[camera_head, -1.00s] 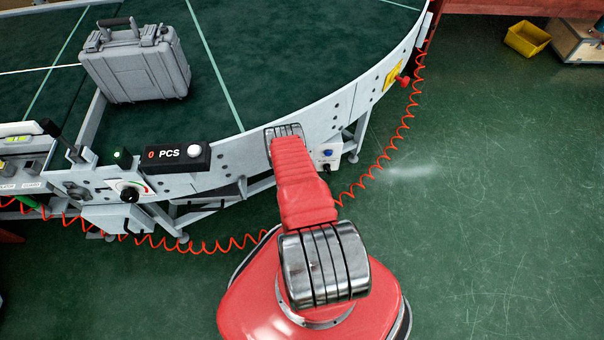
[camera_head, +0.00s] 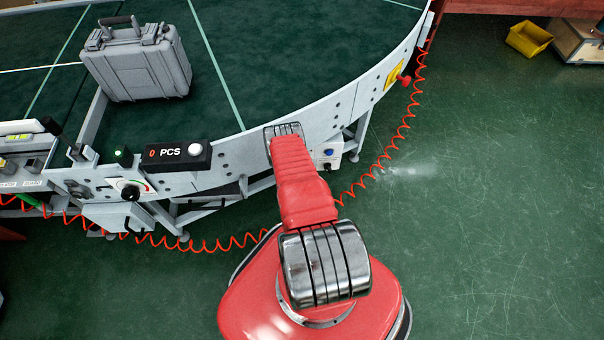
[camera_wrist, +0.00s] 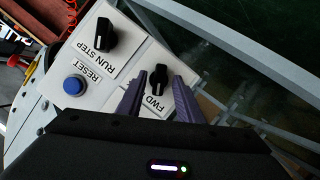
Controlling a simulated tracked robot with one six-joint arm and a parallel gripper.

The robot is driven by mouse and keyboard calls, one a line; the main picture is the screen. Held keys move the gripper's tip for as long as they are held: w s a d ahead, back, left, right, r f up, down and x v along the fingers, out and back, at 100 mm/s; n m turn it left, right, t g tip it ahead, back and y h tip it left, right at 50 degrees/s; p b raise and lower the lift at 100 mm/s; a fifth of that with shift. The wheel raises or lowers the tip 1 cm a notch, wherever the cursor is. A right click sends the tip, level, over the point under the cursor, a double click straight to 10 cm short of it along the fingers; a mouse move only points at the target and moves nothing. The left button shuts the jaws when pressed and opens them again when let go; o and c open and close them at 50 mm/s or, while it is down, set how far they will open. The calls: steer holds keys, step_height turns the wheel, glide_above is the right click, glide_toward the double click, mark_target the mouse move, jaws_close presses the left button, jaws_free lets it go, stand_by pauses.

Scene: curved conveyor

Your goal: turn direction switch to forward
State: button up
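The direction switch (camera_wrist: 159,79) is a black knob on a white control panel in the wrist view. A label reading FWD (camera_wrist: 154,103) is beside it, partly covered by the fingers. My gripper (camera_wrist: 159,82) has its two dark fingers apart, one on each side of the knob, with the knob near the fingertips. A narrow gap seems to show on each side; I cannot tell whether either finger touches it. In the head view my red arm hides the gripper and the switch; part of the control box (camera_head: 328,155) shows beside it.
A RUN STEP knob (camera_wrist: 97,38) and a blue RESET button (camera_wrist: 74,85) share the panel. A grey case (camera_head: 136,65) stands on the curved green conveyor belt (camera_head: 260,60). A red coiled cable (camera_head: 402,130) hangs along its edge.

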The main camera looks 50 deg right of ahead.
steer(key=v, duration=1.3)
steer(key=shift+s, duration=0.15)
